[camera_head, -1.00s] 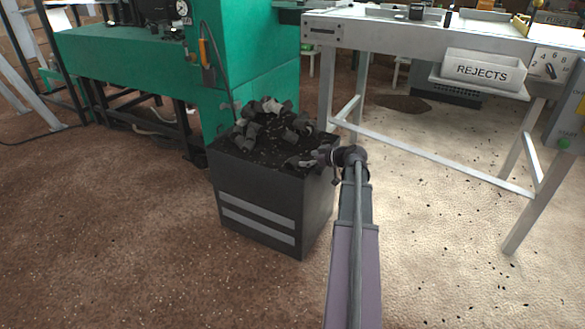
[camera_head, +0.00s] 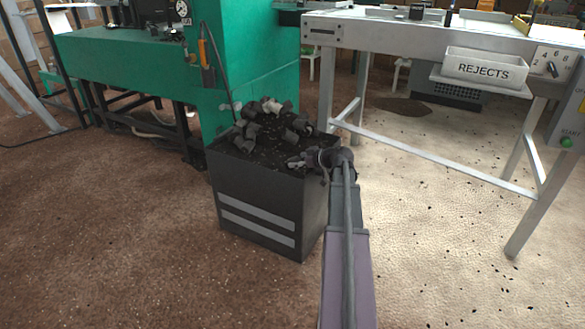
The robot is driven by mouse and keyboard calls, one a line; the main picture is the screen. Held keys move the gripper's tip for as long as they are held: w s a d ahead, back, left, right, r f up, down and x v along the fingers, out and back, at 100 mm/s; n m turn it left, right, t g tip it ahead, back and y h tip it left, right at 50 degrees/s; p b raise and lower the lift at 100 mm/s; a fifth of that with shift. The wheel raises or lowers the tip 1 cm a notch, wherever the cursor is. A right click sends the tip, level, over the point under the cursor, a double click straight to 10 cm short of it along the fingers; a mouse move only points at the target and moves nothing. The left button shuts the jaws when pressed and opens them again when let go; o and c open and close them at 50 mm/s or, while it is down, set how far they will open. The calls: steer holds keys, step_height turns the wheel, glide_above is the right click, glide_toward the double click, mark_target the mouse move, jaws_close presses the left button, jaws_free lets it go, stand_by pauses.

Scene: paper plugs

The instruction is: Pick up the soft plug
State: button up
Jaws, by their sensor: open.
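Several grey and dark plugs lie in a loose heap on the black filling of a dark bin (camera_head: 262,215). A paler plug (camera_head: 270,106) lies near the back of the heap, and a darker plug (camera_head: 288,136) lies nearer the front right. I cannot tell which of them is the soft plug. My gripper (camera_head: 292,163) is at the right front part of the bin's top, low over the filling. It is open and points left; its fingers are small and partly blend with the dark filling. I see no plug clearly between them.
A green machine (camera_head: 255,60) stands right behind the bin. A grey metal table (camera_head: 420,35) with a white REJECTS tray (camera_head: 484,68) stands at the right, its legs close to my arm. The brown floor left of the bin is clear.

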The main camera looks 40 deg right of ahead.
steer(key=shift+x, duration=0.8)
steer(key=c, duration=0.8)
